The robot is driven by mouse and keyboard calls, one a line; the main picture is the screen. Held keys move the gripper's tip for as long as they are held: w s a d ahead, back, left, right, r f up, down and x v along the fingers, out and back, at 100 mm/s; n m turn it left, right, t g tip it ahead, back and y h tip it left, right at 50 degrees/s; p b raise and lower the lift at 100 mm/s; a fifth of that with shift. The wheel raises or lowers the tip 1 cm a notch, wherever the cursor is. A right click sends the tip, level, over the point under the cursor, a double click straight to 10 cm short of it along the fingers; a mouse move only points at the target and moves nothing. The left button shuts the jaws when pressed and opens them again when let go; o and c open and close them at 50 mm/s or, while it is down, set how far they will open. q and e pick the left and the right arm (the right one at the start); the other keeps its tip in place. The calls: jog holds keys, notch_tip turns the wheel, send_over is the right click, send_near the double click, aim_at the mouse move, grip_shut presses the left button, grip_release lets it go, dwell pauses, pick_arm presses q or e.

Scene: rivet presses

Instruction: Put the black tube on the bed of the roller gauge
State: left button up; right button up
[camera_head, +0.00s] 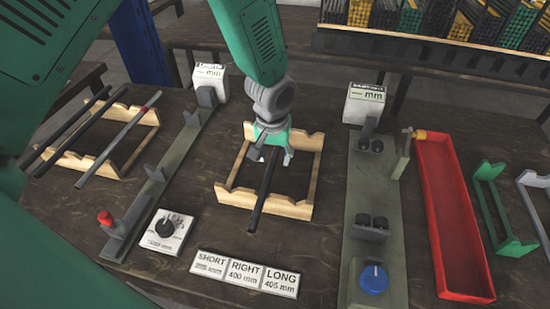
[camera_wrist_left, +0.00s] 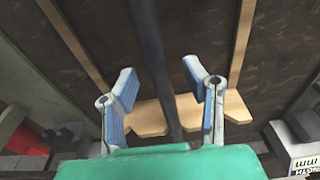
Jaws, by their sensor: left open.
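The black tube (camera_head: 263,196) lies lengthwise across the middle wooden cradle (camera_head: 283,207). My left gripper (camera_head: 272,156) is over the tube's far part. It is open. In the left wrist view the tube (camera_wrist_left: 150,45) runs between the two spread fingers (camera_wrist_left: 159,72), and no finger visibly touches it. The tube's far end is hidden behind the gripper in the head view. The roller gauge (camera_head: 375,205) stands right of the cradle, with a grey-green bed, two pairs of black rollers, a blue knob and a display box. Its rollers hold nothing. My right gripper is out of view.
A left wooden rack (camera_head: 75,160) holds several tubes. A long gauge (camera_head: 160,172) with a red knob lies between rack and cradle. Cards marked SHORT, RIGHT and LONG (camera_head: 245,273) lie in front. A red tray (camera_head: 452,215) and green stand (camera_head: 497,210) are at the right.

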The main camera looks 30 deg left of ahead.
aim_at(274, 156)
pick_arm(q)
jog(key=shift+r, duration=0.1)
jog(key=shift+c, duration=0.5)
grip_shut()
notch_tip(274, 156, up, 10)
jog(key=p, duration=0.1)
